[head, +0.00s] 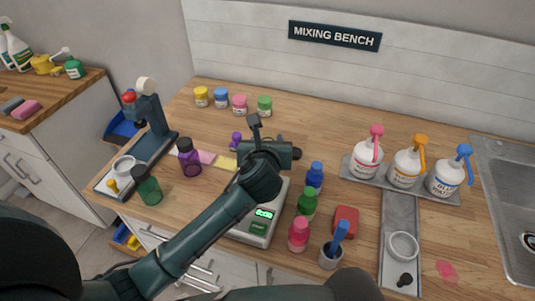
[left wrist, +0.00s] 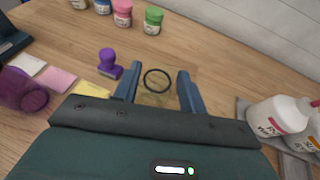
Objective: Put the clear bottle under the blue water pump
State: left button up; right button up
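My left gripper (head: 274,148) is over the middle of the bench. In the left wrist view its two blue fingers (left wrist: 157,88) stand apart, on either side of the clear bottle (left wrist: 155,98) with a dark ring at its mouth. Whether the fingers touch the bottle is unclear. In the head view my gripper hides the bottle. The blue water pump (head: 447,178), a white bottle with a blue pump head, stands at the right end of a grey tray (head: 350,173). My right gripper is not in view.
Pink (head: 367,156) and orange (head: 406,166) pump bottles stand left of the blue one. A grey strip (head: 398,212) holding a dish runs forward from them. A scale (head: 262,222) and several small bottles stand near my arm. A sink (head: 510,190) is at the right.

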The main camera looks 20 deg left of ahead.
pick_arm(q)
grip_shut()
dwell(0.3)
